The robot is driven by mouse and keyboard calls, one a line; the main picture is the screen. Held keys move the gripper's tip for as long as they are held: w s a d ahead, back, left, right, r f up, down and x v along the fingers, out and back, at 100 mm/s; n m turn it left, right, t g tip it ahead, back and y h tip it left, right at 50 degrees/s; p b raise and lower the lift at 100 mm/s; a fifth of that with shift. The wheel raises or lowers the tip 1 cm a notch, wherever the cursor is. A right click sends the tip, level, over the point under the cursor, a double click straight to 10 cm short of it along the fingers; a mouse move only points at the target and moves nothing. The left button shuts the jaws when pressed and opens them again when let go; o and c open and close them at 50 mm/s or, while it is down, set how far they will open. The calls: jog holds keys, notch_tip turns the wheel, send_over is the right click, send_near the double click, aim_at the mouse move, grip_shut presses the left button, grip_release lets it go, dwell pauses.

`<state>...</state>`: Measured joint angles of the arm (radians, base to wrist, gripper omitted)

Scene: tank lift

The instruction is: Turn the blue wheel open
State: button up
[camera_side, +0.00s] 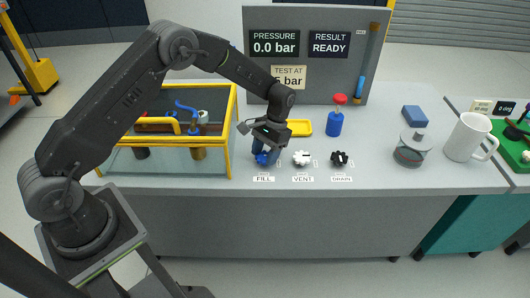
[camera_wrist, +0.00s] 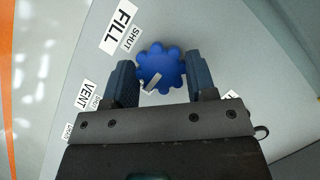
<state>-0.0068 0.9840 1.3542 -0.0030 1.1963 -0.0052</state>
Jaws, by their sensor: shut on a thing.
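The blue wheel (camera_wrist: 160,68) has a lobed rim and a pale pointer bar on its face. It sits by the FILL label (camera_wrist: 118,27), with a SHUT mark next to it. In the side view the blue wheel (camera_side: 263,158) is partly hidden by my gripper (camera_side: 268,146), which reaches down over it. In the wrist view my gripper (camera_wrist: 160,85) has one finger on each side of the wheel and is shut on it. The pointer lies slanted, its lower end to the left.
The white VENT wheel (camera_side: 301,158) and black DRAIN wheel (camera_side: 340,158) stand to the right. A yellow-framed tank (camera_side: 233,130) is close on the left. The panel (camera_side: 345,85) behind reads 0.0 bar and READY. A red-topped blue pump (camera_side: 335,122), mug (camera_side: 465,138) and jar (camera_side: 411,150) stand further right.

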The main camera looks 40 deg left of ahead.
jog(key=o, duration=0.9)
jog(key=shift+r, duration=0.1)
jog(key=v, duration=1.3)
jog(key=shift+w+r, duration=0.15)
jog(key=shift+r, duration=0.1)
jog(key=shift+r, duration=0.1)
jog(key=s+r+t, duration=0.5)
jog(key=s+r, duration=0.8)
jog(key=r, duration=0.3)
jog(key=s+t, duration=0.1)
jog(key=s, duration=0.5)
jog(key=s+t, duration=0.2)
jog(key=s, duration=0.4)
jog(key=s+f+t, duration=0.1)
jog(key=s+t, duration=0.1)
jog(key=s, duration=0.4)
jog(key=shift+s+d, duration=0.15)
jog(key=shift+s, duration=0.15)
